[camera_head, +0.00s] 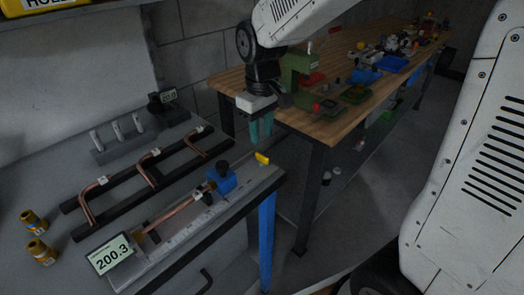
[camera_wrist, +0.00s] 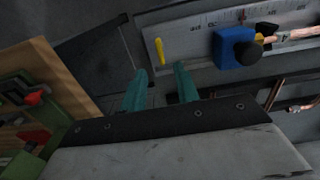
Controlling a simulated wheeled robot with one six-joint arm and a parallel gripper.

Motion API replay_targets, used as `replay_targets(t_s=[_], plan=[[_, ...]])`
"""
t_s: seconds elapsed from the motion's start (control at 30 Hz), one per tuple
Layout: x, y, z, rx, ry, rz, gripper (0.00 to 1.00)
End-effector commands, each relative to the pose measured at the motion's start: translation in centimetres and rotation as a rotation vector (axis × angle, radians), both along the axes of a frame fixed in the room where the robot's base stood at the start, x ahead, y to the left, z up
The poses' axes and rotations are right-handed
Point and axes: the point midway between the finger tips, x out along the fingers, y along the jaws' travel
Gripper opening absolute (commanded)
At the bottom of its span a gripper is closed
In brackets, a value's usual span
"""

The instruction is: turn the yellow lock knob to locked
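The yellow lock knob (camera_head: 262,158) is a small bar at the right end of the measuring fixture (camera_head: 206,222), beside a blue block (camera_head: 222,179) with a black knob. In the wrist view the yellow knob (camera_wrist: 159,50) lies beyond my fingertips, with the blue block (camera_wrist: 232,46) to its right. My gripper (camera_head: 260,132) has teal fingers pointing down and hangs above and behind the yellow knob, apart from it. In the wrist view my gripper (camera_wrist: 160,72) has its two fingers spread with nothing between them. A copper tube (camera_head: 176,211) lies along the fixture.
A digital display reading 200.3 (camera_head: 110,256) sits at the fixture's near end. A black rack (camera_head: 148,176) with bent copper tubes stands to the left. Two brass fittings (camera_head: 36,235) are at far left. A wooden bench (camera_head: 330,115) with parts stands behind my gripper.

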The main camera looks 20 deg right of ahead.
Motion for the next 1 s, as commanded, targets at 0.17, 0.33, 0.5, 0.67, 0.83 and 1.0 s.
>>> replay_targets(t_s=[0.17,0.33,0.5,0.67,0.83,1.0], plan=[[-0.1,0.0,-2.9,-0.001,0.006,-0.002,0.31],[-0.1,0.0,-5.4,0.0,0.005,-0.002,0.31],[-0.1,0.0,-6.7,0.0,0.002,-0.003,0.31],[-0.1,0.0,-6.9,0.0,0.001,-0.003,0.31],[-0.1,0.0,-6.9,0.0,0.001,-0.003,0.2],[-0.1,0.0,-6.9,0.0,0.001,-0.003,0.0]])
